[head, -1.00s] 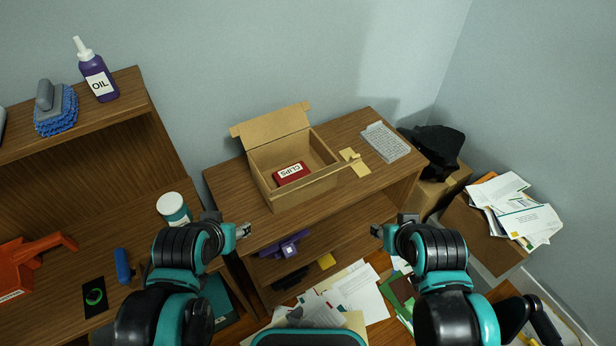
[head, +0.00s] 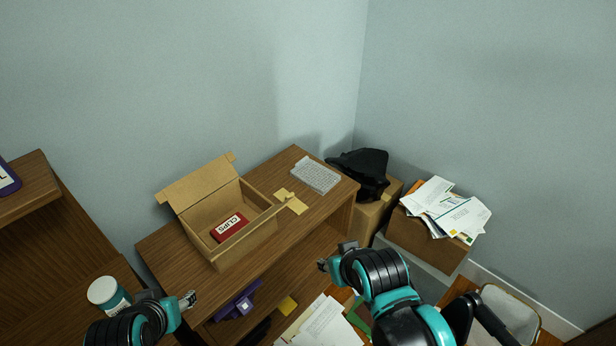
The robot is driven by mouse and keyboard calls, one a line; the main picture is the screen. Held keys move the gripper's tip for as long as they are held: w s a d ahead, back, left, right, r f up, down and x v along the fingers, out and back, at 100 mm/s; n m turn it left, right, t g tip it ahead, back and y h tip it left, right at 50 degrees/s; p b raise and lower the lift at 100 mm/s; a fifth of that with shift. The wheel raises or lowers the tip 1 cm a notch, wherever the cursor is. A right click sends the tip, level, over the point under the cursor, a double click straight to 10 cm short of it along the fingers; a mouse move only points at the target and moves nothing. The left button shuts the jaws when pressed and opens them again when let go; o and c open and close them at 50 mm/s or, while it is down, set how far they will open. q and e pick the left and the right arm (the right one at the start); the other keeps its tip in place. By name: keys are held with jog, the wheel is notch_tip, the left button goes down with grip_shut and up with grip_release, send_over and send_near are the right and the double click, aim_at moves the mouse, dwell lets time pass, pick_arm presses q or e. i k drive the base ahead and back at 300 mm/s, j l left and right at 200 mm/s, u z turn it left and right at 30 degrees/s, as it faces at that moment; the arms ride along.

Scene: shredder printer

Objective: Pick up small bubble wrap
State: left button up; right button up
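The small bubble wrap (head: 315,175) is a pale, translucent, dimpled sheet. It lies flat on the wooden shelf top near the back right end, to the right of the open cardboard box (head: 246,244). My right gripper (head: 333,256) is in front of the shelf, nearer to me than the wrap and apart from it; its fingers are small and their gap is unclear. My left gripper (head: 189,300) is at the lower left, in front of the shelf and away from the wrap. Neither gripper visibly holds anything.
The box holds a red clips box (head: 229,227). Yellow sticky notes (head: 290,201) lie between it and the wrap. A black bag (head: 360,171) sits on a carton right of the shelf. A paper-filled box (head: 421,237) and a bin (head: 510,318) are farther right. A white jar (head: 109,296) stands left.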

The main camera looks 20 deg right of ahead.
aim_at(318, 178)
jog(key=k+j+u, duration=0.15)
jog(key=k+u, duration=0.15)
jog(key=k, duration=0.35)
jog(key=i+l+u, duration=0.15)
jog(key=l+u, duration=0.25)
jog(key=i+l+u, duration=0.1)
jog(key=u, duration=0.3)
jog(key=l+u, duration=0.4)
jog(key=i+l, duration=0.1)
jog(key=l, duration=2.2)
jog(key=i, duration=0.05)
